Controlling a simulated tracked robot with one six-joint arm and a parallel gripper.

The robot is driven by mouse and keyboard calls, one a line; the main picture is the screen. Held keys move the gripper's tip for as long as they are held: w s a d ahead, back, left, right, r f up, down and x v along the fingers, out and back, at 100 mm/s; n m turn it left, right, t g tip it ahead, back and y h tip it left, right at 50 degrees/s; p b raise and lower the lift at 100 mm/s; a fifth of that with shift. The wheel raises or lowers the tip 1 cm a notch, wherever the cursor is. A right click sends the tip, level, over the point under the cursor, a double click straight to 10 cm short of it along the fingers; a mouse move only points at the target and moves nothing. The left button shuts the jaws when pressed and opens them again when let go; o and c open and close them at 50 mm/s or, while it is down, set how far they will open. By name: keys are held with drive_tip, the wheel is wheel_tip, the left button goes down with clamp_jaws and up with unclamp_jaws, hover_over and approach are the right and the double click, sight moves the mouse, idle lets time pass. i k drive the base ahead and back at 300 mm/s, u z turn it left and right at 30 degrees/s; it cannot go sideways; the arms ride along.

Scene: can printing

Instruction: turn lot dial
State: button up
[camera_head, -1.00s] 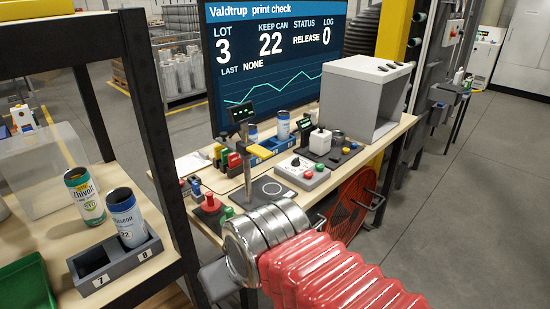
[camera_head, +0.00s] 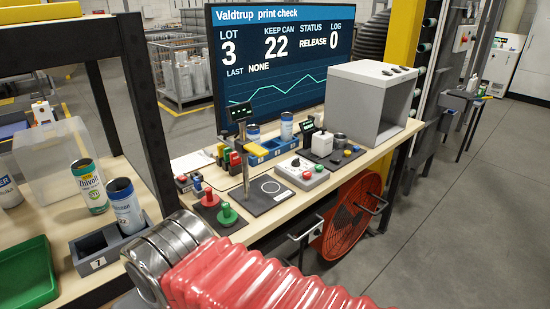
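A light control box (camera_head: 302,172) stands on the wooden bench in the middle of the view. It carries a small black dial (camera_head: 295,162) with a red and a green button in front of it. The screen (camera_head: 275,65) behind reads LOT 3, KEEP CAN 22, STATUS RELEASE, LOG 0, LAST NONE. The silver wrist of my gripper (camera_head: 165,245) is at the lower left, in front of the bench and well apart from the dial. My red ribbed arm sleeve runs to the lower right. The fingers are hidden or too little shown to tell their opening.
Left of my wrist, a dark two-slot holder (camera_head: 92,258) holds a blue-white can (camera_head: 126,206); a green-labelled can (camera_head: 89,187) stands behind. Red and green stamps (camera_head: 227,214) and a gauge stand (camera_head: 245,160) sit left of the dial. A grey box (camera_head: 372,105) stands right.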

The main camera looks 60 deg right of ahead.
sight(296, 163)
drive_tip(key=u, duration=1.05)
drive_tip(key=k, duration=1.05)
drive_tip(key=z, duration=1.5)
drive_tip(key=i, duration=0.8)
